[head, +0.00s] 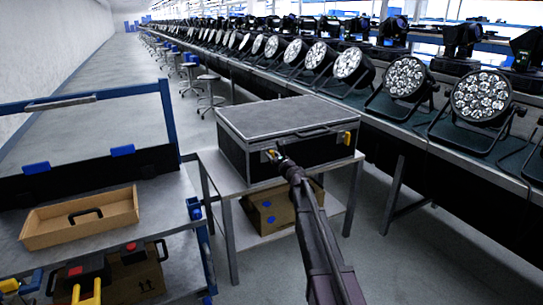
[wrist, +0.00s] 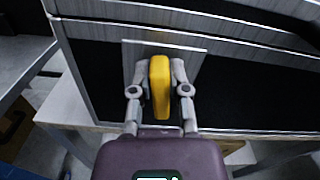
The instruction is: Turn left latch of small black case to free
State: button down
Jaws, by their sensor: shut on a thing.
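The small black case (head: 235,155) with silver edges stands closed on a pale table in the head view. Its front fills the wrist view (wrist: 235,90). The left latch is a yellow handle (wrist: 159,88) on a silver plate (wrist: 192,48), standing upright in the wrist view. My gripper (wrist: 160,92) has a finger on each side of the yellow handle and is shut on it. In the head view my gripper (head: 277,157) is at the left part of the case front and covers much of this latch. The right latch (head: 347,138) is yellow and shows clear of my arm.
The table (head: 213,165) holds the case, with a cardboard box (head: 268,212) on its lower shelf. A workbench with an open cardboard tray (head: 80,222) stands at left. Stage lights (head: 480,97) line a long bench at right.

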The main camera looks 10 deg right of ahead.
jog(key=n, duration=0.4)
jog(key=shift+a+f, duration=0.15)
jog(key=shift+a, duration=0.2)
jog(key=n, duration=0.4)
jog(key=f+n+b, duration=0.1)
jog(key=n, duration=0.6)
jog(key=shift+s+a+f+n, duration=0.15)
jog(key=shift+a+n, duration=0.2)
jog(key=shift+n, duration=0.05)
jog(key=c, duration=0.6)
grip_release()
jog(key=shift+s+d, duration=0.1)
jog(key=shift+s, duration=0.05)
